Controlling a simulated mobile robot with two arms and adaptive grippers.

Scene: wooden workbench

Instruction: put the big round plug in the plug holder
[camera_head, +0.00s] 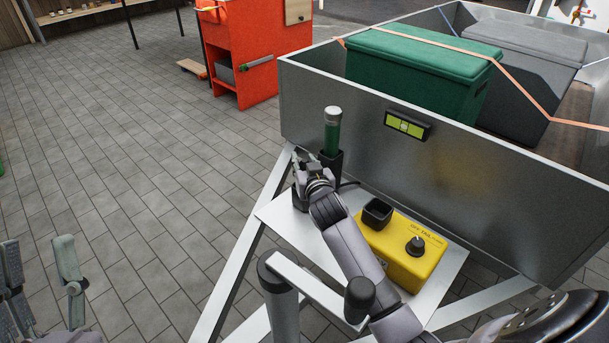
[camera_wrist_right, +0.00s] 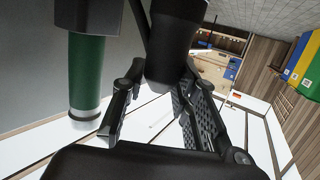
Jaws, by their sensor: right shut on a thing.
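My right gripper (camera_head: 312,182) reaches over the metal side shelf beside the trailer. It is shut on a black round piece, seemingly the big round plug, which shows between its fingers in the wrist view (camera_wrist_right: 172,45). In the head view the gripper mostly hides this piece. A black holder (camera_head: 331,166) just behind the gripper has a green cylinder with a silver end (camera_head: 332,130) standing upright in it. A square black socket (camera_head: 377,212) sits on a yellow box (camera_head: 412,250), right of the gripper. I cannot tell which is the plug holder. My left gripper (camera_head: 42,275) is open and empty at lower left.
The metal trailer wall (camera_head: 330,95) rises behind the shelf (camera_head: 285,215), with a green level (camera_head: 407,124) on it. A green case (camera_head: 420,75) lies in the trailer.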

